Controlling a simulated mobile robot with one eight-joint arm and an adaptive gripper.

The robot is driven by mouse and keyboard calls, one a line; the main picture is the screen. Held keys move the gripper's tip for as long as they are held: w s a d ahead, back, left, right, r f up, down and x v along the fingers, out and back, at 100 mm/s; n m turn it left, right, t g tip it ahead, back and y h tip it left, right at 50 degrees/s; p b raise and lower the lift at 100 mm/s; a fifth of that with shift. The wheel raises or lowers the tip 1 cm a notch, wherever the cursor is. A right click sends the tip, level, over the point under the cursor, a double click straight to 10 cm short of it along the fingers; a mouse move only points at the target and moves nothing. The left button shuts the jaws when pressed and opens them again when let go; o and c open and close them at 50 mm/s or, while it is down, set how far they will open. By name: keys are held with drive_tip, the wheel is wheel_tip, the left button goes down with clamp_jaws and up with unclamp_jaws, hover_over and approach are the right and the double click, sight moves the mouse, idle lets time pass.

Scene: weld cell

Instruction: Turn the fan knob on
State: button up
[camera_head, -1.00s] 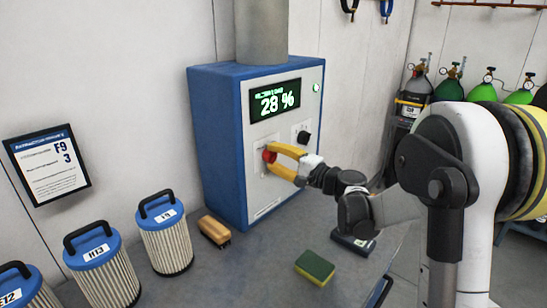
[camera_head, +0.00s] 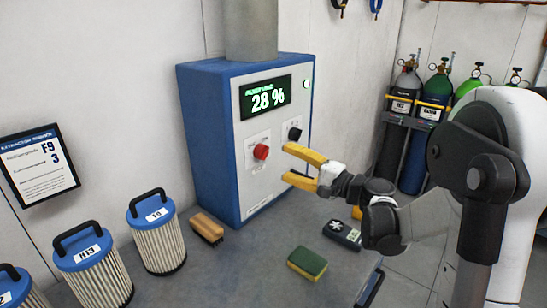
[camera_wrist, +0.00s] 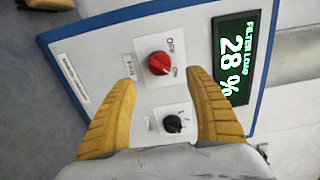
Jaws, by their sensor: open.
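The blue and white extraction unit (camera_head: 210,150) stands against the wall with a green display (camera_head: 265,97) reading 28 %. A red knob (camera_head: 261,151) sits on its front panel; in the wrist view the red knob (camera_wrist: 159,63) has an OFF/ON label and a FAN plate beside it. A black knob (camera_head: 294,134) is on the same panel and also shows in the wrist view (camera_wrist: 172,124). My gripper (camera_head: 287,163) has yellow fingers, is open and empty, and is right of the red knob, apart from it. In the wrist view the red knob lies beyond and between the fingertips (camera_wrist: 166,85).
Several blue-topped filter cartridges (camera_head: 158,237) stand at the left. A wooden-backed brush (camera_head: 207,228), a green and yellow sponge (camera_head: 307,263) and a dark meter-like device (camera_head: 342,235) lie on the bench. Gas cylinders (camera_head: 432,120) stand at the back right.

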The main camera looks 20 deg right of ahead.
drive_tip(key=v, duration=0.3)
drive_tip(key=shift+a, duration=0.1)
idle(0.3)
drive_tip(key=s+a+f+n+g+h, duration=0.35)
drive_tip(key=s+a+n+g, duration=0.2)
drive_tip(key=s+a, duration=0.5)
drive_tip(key=s+d+f+n+g+h, duration=0.1)
drive_tip(key=s+d+f+n+h, duration=0.1)
drive_tip(key=s, duration=0.6)
drive_tip(key=s+d+f+n+g+h, duration=0.1)
drive_tip(key=s+f+n+h, duration=0.2)
drive_tip(key=s, duration=0.5)
drive_tip(key=shift+s+d+n+h, duration=0.2)
drive_tip(key=shift+d+n+h, duration=0.25)
drive_tip(key=shift+h, duration=0.3)
drive_tip(key=shift+f, duration=0.15)
